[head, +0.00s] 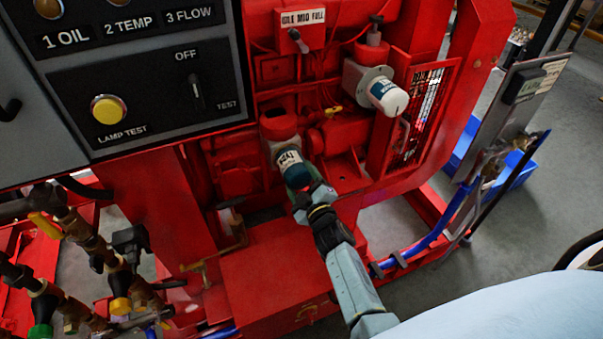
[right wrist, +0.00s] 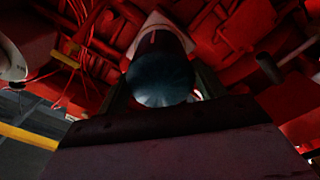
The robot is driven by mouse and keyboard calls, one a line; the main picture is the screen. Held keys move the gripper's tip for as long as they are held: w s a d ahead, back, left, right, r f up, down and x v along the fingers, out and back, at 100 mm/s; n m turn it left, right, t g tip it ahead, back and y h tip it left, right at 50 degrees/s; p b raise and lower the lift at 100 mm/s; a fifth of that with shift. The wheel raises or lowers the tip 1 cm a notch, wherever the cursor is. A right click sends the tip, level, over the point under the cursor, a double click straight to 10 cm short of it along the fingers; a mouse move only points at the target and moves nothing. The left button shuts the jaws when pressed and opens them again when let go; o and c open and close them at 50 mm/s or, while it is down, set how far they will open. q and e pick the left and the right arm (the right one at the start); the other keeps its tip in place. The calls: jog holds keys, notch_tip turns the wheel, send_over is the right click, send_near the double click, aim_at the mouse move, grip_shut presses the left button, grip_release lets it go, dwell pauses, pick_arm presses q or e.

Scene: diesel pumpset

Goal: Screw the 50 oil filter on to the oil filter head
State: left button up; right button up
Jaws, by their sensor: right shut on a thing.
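The oil filter (head: 292,165), a small canister with a white band and dark teal end, sits at the front of the red engine. It meets the pale oil filter head (head: 274,147) below a red housing; whether its thread is engaged cannot be told. My right gripper (head: 308,189) is shut on the filter's near end. In the right wrist view, the filter's dark rounded end (right wrist: 160,82) lies between my fingers, with the pale plate of the head (right wrist: 160,22) directly behind it. My left gripper is not in view.
A second white canister (head: 388,95) hangs on a grey flange at upper right, beside a red mesh guard (head: 420,110). A control panel (head: 150,100) stands at upper left. Brass valves and pipes (head: 90,245) fill the lower left. A blue bin (head: 515,175) is at right.

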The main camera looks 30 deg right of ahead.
jog(key=shift+w+a+r+m+p, duration=0.1)
jog(key=shift+a+r+m+p, duration=0.15)
jog(key=shift+m, duration=0.35)
jog(key=shift+r+m+p, duration=0.15)
jog(key=shift+m+p, duration=0.15)
jog(key=shift+m, duration=0.3)
jog(key=shift+f+m+p, duration=0.25)
jog(key=shift+m+p, duration=0.25)
jog(key=shift+m, duration=0.3)
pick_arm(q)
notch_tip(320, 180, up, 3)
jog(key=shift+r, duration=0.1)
pick_arm(e)
jog(key=o, duration=1.1)
jog(key=shift+o, duration=0.2)
jog(key=shift+f, duration=0.1)
jog(key=shift+d, duration=0.1)
